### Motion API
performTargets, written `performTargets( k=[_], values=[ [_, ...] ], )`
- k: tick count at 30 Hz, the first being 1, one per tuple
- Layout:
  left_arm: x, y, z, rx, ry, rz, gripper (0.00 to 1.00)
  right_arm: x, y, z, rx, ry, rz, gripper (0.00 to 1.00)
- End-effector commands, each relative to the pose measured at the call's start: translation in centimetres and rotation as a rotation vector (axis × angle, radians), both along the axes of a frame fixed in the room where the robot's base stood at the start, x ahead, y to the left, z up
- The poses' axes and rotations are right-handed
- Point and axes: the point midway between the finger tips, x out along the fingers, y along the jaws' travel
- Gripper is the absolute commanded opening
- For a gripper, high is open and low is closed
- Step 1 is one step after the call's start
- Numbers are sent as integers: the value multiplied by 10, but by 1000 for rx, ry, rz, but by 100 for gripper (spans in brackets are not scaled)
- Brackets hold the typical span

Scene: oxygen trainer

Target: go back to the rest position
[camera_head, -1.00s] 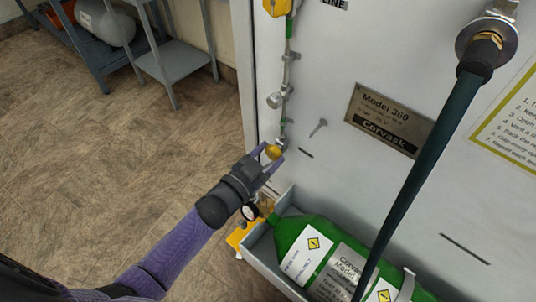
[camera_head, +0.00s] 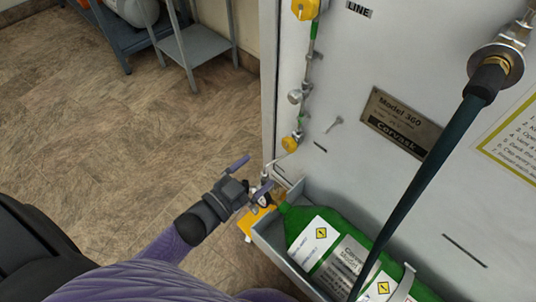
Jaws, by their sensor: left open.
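My left gripper (camera_head: 250,177) is open and empty, with its fingers spread, in the lower middle of the head view. It is in front of the trainer panel (camera_head: 355,175), below a small yellow knob (camera_head: 290,143) on the panel's left edge. It appears near the neck of a green cylinder (camera_head: 345,240) that lies in a grey tray (camera_head: 269,240). I cannot tell whether it touches anything there. My right gripper is out of view.
A dark hose (camera_head: 430,165) hangs from a fitting (camera_head: 497,60) across the panel's right part. A grey metal stand (camera_head: 200,45) and a blue rack (camera_head: 115,40) are at the upper left. The tiled floor (camera_head: 110,130) between is clear.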

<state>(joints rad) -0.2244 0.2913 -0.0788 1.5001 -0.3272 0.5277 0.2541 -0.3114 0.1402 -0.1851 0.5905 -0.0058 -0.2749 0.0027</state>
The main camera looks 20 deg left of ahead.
Motion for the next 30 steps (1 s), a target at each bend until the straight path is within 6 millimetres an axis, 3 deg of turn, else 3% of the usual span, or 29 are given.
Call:
performTargets(
  k=[14,17,20,21,23,24,27,30],
  values=[
    [-3,2,-3,2,11,5,92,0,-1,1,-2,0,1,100],
    [-17,11,-34,18,161,70,92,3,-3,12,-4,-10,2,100],
    [-70,28,-101,69,504,189,92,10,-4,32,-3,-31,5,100],
    [-102,33,-128,97,661,233,92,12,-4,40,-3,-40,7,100],
    [-156,39,-160,144,887,282,92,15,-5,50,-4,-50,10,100],
    [-194,42,-175,173,1025,306,92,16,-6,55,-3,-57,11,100],
    [-277,45,-194,237,1311,339,92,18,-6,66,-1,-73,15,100],
    [-334,46,-197,283,1499,351,92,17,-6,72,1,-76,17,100]
  ],
)
